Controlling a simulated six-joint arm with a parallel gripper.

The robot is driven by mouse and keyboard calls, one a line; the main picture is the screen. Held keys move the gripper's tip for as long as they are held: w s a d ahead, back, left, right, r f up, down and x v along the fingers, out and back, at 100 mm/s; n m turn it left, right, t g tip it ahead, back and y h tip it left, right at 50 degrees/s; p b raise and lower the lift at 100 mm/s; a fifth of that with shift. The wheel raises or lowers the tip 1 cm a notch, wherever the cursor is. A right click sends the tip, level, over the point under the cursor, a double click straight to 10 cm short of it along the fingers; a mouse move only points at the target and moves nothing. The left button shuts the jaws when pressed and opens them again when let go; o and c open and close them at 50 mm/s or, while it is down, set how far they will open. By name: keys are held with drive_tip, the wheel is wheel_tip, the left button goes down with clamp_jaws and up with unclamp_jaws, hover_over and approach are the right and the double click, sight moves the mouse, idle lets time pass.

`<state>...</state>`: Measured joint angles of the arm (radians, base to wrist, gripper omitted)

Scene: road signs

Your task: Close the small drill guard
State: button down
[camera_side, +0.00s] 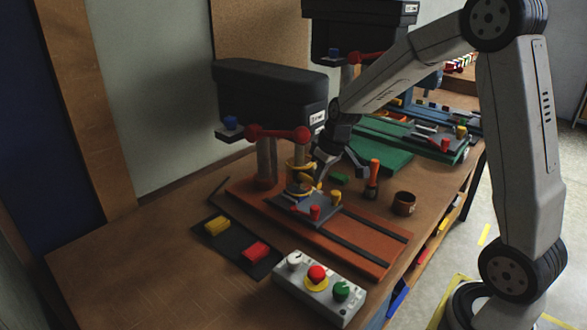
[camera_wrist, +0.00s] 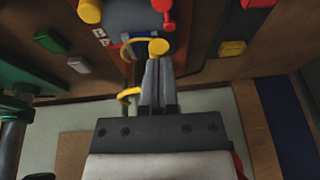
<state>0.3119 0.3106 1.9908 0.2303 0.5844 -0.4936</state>
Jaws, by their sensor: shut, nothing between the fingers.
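The front drill press has a black head (camera_side: 268,95) over a red-orange base (camera_side: 365,237). Yellow guard parts (camera_side: 301,165) show around its spindle, just above the grey vise. In the wrist view, a yellow guard bar (camera_wrist: 128,94) lies left of my fingers, and a round yellow knob (camera_wrist: 158,47) sits right at their tips. My gripper (camera_side: 318,172) is beside the guard on its right; in the wrist view its fingers (camera_wrist: 157,64) are together and empty. I cannot tell whether the fingers touch the guard, or its exact swing angle.
A second drill press with a green base (camera_side: 380,145) stands behind. A screwdriver with an orange handle (camera_side: 374,172) and a brown cup (camera_side: 404,203) are right of the guard. A control box (camera_side: 318,290) and a black tray (camera_side: 238,247) are in front. The table's left front is clear.

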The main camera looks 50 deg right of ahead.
drive_tip(key=shift+s+f, duration=0.1)
drive_tip(key=shift+f, duration=0.6)
drive_tip(key=shift+d+r, duration=0.1)
drive_tip(key=shift+r, duration=0.4)
drive_tip(key=w+v, duration=0.1)
drive_tip(key=v, duration=1.2)
drive_tip(key=shift+r, duration=0.4)
drive_tip(key=shift+d, duration=0.1)
drive_tip(key=s+a+f, duration=0.6)
drive_tip(key=f, duration=0.2)
drive_tip(key=s+a+f, duration=0.6)
drive_tip(key=f, duration=0.3)
drive_tip(key=shift+a+g, duration=0.15)
drive_tip(key=shift+g, duration=0.25)
